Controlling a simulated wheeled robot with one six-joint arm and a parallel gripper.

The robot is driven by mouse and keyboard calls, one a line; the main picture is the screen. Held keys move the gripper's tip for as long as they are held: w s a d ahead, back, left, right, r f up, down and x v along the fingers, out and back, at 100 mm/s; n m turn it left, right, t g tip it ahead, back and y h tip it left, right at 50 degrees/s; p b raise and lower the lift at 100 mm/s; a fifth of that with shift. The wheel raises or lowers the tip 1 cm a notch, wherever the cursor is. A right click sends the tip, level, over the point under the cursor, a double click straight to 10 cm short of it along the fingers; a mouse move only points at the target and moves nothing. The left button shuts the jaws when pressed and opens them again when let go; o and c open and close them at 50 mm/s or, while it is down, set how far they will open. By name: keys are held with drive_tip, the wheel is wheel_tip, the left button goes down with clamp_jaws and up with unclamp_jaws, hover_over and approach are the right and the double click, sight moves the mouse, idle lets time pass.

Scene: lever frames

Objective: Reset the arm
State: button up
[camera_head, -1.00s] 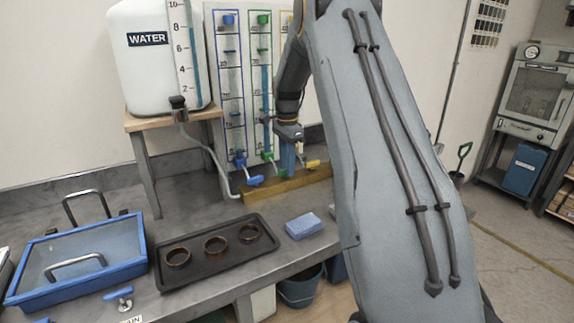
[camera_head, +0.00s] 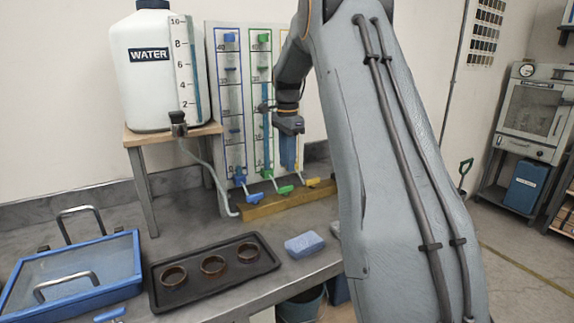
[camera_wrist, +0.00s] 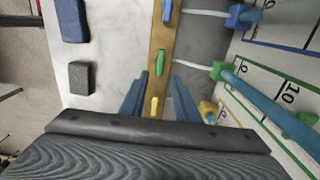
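My gripper (camera_head: 288,165) hangs pointing down in front of the gauge board (camera_head: 232,110), above the wooden beam (camera_head: 262,208). In the wrist view its two blue fingers stand apart with nothing between them, so my gripper (camera_wrist: 159,88) is open. A blue lever (camera_head: 254,197), a green lever (camera_head: 285,190) and a yellow lever (camera_head: 313,182) stick out along the beam, below the gripper and apart from it. The wrist view also shows the green lever (camera_wrist: 159,57) and yellow lever (camera_wrist: 154,105) beyond the fingers. My arm hides the board's right part.
A white water tank (camera_head: 140,85) stands on a wooden stand at left. A dark tray (camera_head: 215,285) with three rings, a blue sponge-like block (camera_head: 304,245) and a blue-framed lidded box (camera_head: 75,270) occupy the bench front. A cabinet oven (camera_head: 530,110) stands at far right.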

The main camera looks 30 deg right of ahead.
idle(0.3)
drive_tip(key=s+a+f+n, duration=0.2)
drive_tip(key=s+a+n, duration=0.2)
drive_tip(key=s, duration=0.3)
drive_tip(key=s+a+f+n, duration=0.3)
drive_tip(key=s+a+n, duration=0.1)
drive_tip(key=s+a, duration=0.3)
drive_tip(key=s+a+f+n, duration=0.2)
drive_tip(key=s+a+n, duration=0.2)
drive_tip(key=s, duration=0.3)
drive_tip(key=shift+a+f+n, duration=0.15)
drive_tip(key=shift+a+f, duration=0.05)
drive_tip(key=shift+a, duration=0.25)
drive_tip(key=shift+a+f+n, duration=0.15)
drive_tip(key=shift+a, duration=0.3)
drive_tip(key=s+a+f+n, duration=0.1)
drive_tip(key=s, duration=0.3)
drive_tip(key=s+a+f+n, duration=0.1)
drive_tip(key=s+n, duration=0.1)
drive_tip(key=s, duration=0.2)
drive_tip(key=s+a+f+n, duration=0.2)
drive_tip(key=s, duration=0.2)
drive_tip(key=shift+s+t, duration=0.15)
drive_tip(key=shift+t, duration=0.15)
